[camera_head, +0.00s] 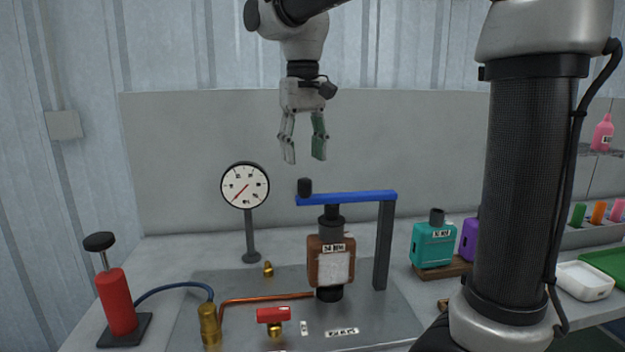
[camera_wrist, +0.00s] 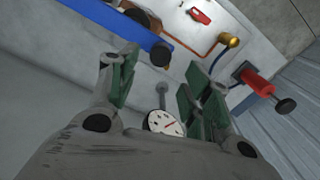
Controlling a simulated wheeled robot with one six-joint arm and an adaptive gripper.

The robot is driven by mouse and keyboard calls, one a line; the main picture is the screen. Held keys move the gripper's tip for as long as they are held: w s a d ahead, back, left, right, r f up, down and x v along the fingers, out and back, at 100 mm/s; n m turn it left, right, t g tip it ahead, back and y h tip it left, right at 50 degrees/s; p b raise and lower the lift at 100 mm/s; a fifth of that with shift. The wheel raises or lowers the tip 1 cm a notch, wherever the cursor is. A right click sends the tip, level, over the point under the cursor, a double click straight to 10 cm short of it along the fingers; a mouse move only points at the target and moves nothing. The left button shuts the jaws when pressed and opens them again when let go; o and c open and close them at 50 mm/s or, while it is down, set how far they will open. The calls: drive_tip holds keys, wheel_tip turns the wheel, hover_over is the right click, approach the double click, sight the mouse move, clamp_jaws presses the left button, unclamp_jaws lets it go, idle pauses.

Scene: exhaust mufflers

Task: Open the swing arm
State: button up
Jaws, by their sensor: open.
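The swing arm (camera_head: 350,198) is a blue bar with a black knob (camera_head: 305,187) standing at its left end. Its right end sits on a grey post (camera_head: 383,245), and it lies across the top of a brown muffler (camera_head: 331,262) clamped below it. My gripper (camera_head: 304,158) is open and empty, pointing down above the knob and apart from it. In the wrist view the blue bar (camera_wrist: 112,22) and the knob (camera_wrist: 160,54) show beyond my open gripper (camera_wrist: 158,75), between and past the fingertips.
A pressure gauge (camera_head: 245,186) stands left of the bar. A red hand pump (camera_head: 117,300), a brass fitting (camera_head: 209,325) and a red valve handle (camera_head: 272,314) are on the bench. Teal (camera_head: 433,243) and purple (camera_head: 468,240) mufflers stand on the right. The space above the bar is clear.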

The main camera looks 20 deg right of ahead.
sight(304, 179)
wheel_tip(304, 179, down, 8)
drive_tip(key=shift+r, duration=0.25)
drive_tip(key=shift+c, duration=0.5)
clamp_jaws()
